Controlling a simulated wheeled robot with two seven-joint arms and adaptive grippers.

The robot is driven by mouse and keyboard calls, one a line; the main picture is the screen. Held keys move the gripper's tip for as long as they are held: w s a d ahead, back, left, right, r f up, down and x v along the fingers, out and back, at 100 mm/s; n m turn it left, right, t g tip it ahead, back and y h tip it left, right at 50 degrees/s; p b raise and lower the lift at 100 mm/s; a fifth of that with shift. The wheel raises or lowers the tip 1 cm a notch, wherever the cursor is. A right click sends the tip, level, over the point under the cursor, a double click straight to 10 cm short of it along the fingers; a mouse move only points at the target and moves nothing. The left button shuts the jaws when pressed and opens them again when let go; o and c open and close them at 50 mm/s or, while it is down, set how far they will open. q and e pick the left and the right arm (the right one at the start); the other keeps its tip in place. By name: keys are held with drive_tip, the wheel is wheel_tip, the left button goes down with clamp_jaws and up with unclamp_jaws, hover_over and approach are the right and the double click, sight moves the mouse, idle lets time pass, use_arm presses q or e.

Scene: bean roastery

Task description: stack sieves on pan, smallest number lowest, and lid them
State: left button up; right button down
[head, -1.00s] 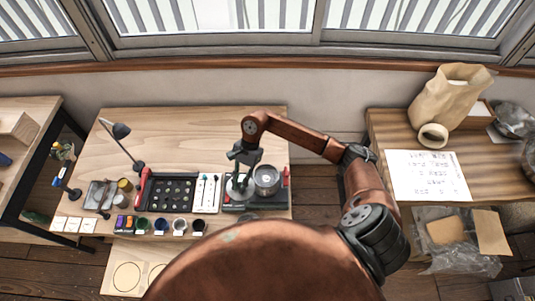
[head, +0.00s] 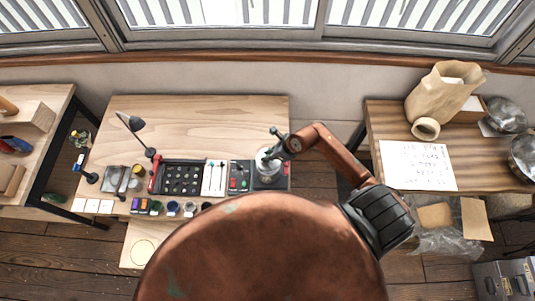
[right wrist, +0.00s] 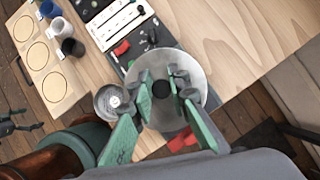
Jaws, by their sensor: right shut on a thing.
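My right gripper (head: 268,157) is shut on the black knob (right wrist: 188,90) of a pale grey round lid (right wrist: 160,72). In the head view the lid (head: 267,177) is over the spot where the round metal stack stood, at the right end of the wooden table. The lid hides what is under it, so sieves, their numbers and the pan do not show. I cannot tell whether the lid rests on the stack or hangs just above it.
A small round metal dish (right wrist: 110,100) is near the table's front edge. The back of the table is clear.

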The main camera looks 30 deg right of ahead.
wheel_tip(320, 180, down, 3)
drive_tip(key=shift+f+b, duration=0.1)
drive_tip(key=shift+b, duration=0.85)
use_arm(q)
drive_tip(key=shift+w+f+b, duration=0.25)
drive_tip(key=shift+w+f, duration=0.05)
drive_tip(key=shift+f, duration=0.5)
drive_tip(key=shift+w+f+b, duration=0.2)
drive_tip(key=shift+w+f, duration=0.1)
drive_tip(key=shift+f, duration=0.5)
use_arm(e)
drive_tip(key=shift+f, duration=0.65)
use_arm(q)
drive_tip(key=shift+a, duration=0.1)
drive_tip(key=shift+s+f, duration=0.1)
drive_tip(key=shift+s, duration=0.1)
drive_tip(key=shift+f+b, duration=0.45)
drive_tip(key=shift+b, duration=0.1)
use_arm(e)
drive_tip(key=shift+f, duration=0.5)
